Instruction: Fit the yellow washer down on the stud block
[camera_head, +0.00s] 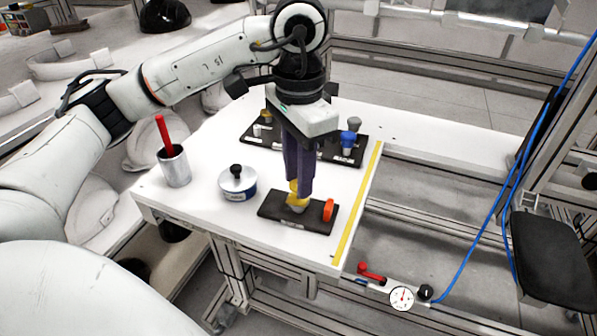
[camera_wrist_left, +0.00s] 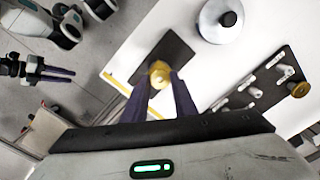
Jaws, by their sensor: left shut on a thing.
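The yellow washer (camera_head: 294,186) is between the fingertips of my left gripper (camera_head: 299,193), which is shut on it. It also shows between the purple fingers in the left wrist view (camera_wrist_left: 160,72). The stud block (camera_head: 270,211) is a dark flat plate near the front right of the white table. A pale grey stud foot (camera_head: 297,208) shows directly under the washer. I cannot tell whether the washer is around the stud or just above it. In the left wrist view a small pair of purple fingers (camera_wrist_left: 50,74), apparently my right gripper, is far from the block.
An orange ring (camera_head: 328,210) stands at the block's right end. A silver round weight with a black knob (camera_head: 237,184) and a grey cup with a red stick (camera_head: 174,166) are to the left. A dark rack (camera_head: 345,158) with several pieces lies behind. A yellow strip (camera_head: 358,205) lines the table's right edge.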

